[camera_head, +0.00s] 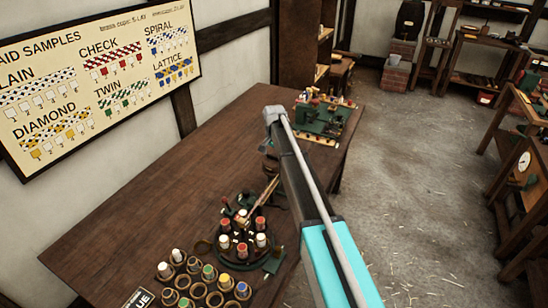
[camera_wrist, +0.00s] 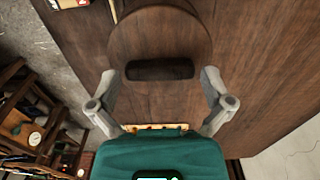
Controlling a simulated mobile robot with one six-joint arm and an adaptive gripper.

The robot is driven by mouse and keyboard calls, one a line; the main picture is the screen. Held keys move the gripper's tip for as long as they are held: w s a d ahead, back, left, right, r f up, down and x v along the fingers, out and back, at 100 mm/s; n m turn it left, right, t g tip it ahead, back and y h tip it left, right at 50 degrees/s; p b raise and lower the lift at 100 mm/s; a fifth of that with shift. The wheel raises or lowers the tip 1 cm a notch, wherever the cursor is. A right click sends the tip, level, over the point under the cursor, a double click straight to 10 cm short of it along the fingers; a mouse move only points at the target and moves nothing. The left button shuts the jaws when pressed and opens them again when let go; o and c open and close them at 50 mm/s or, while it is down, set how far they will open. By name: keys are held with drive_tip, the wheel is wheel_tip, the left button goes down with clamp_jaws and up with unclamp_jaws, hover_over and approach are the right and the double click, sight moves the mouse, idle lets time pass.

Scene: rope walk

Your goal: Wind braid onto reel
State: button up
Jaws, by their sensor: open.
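In the wrist view my gripper (camera_wrist: 160,76) is open, with one grey finger on each side of a dark, short bar (camera_wrist: 160,69). The bar lies across a round brown wooden disc (camera_wrist: 160,30), which may be part of the reel. I cannot tell whether the fingers touch the bar. In the head view my arm hides my gripper and most of that spot. A round braiding stand (camera_head: 240,242) with red and white bobbins is on the bench, left of my arm. I cannot make out the braid for certain.
The wooden bench (camera_head: 165,180) has a wide bare middle. Several spools in ring holders (camera_head: 198,292) stand at its near end. A green machine (camera_head: 322,118) is at the far end. A sample board (camera_head: 95,85) hangs on the wall. The floor (camera_head: 410,160) at right is open.

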drive_tip(key=c, duration=0.8)
drive_tip(key=shift+n, duration=0.3)
